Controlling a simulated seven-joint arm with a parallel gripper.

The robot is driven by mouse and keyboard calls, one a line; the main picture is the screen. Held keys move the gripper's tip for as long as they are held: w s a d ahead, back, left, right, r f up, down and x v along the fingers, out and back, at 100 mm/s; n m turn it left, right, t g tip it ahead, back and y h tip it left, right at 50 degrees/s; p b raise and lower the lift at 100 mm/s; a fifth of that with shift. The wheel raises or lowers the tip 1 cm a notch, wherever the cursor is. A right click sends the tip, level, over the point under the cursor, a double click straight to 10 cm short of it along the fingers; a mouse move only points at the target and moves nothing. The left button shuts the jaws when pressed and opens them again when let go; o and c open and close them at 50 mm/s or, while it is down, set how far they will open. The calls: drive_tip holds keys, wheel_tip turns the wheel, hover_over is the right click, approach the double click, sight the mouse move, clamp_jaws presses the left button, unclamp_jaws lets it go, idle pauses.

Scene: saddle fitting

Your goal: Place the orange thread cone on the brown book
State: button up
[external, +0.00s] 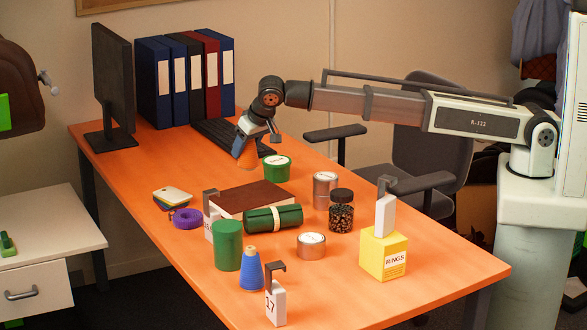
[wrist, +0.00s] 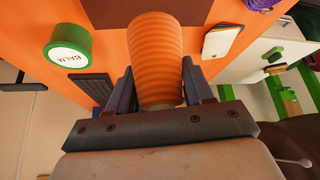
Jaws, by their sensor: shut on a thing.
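The orange thread cone (wrist: 155,55) is between the two fingers of my gripper (wrist: 157,82) in the wrist view, ribbed and pointing away from the palm. In the external view my gripper (external: 254,134) holds the cone (external: 244,154) near the keyboard, behind the green balm tin; its height over the table is hard to tell. The brown book (external: 257,197) lies flat mid-table, in front of the gripper and apart from the cone. Part of the book (wrist: 150,12) shows at the top of the wrist view.
A green balm tin (external: 277,168) stands between cone and book. A rolled green cloth (external: 273,219) lies along the book's front edge, and a white tag holder (external: 209,215) stands at its left. A grey can (external: 325,190) and dark jar (external: 341,211) stand to the right.

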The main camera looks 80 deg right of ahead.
sight(255, 157)
drive_tip(key=shift+f, duration=4)
drive_tip(key=shift+f, duration=0.15)
drive_tip(key=o, duration=1.1)
drive_tip(key=v, duration=1.2)
drive_tip(key=shift+s, duration=0.1)
